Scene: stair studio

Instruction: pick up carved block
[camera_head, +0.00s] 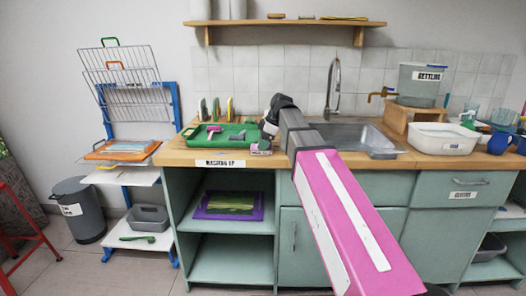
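A small mauve-grey block (262,147), which looks like the carved block, sits near the front edge of the wooden counter (190,156), by the right end of the green tray. Its carving is too small to make out. My gripper (266,133) is just above and behind it, at the end of my arm. The fingers are small and partly hidden, so I cannot tell whether they are open or touch the block.
A green tray (233,144) with a pink-handled tool (213,130) lies left of the block. A sink (365,141) with a tall tap (331,88) is to the right, then a white basin (443,140). A shelf (280,23) hangs above. A drying rack (124,92) stands left.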

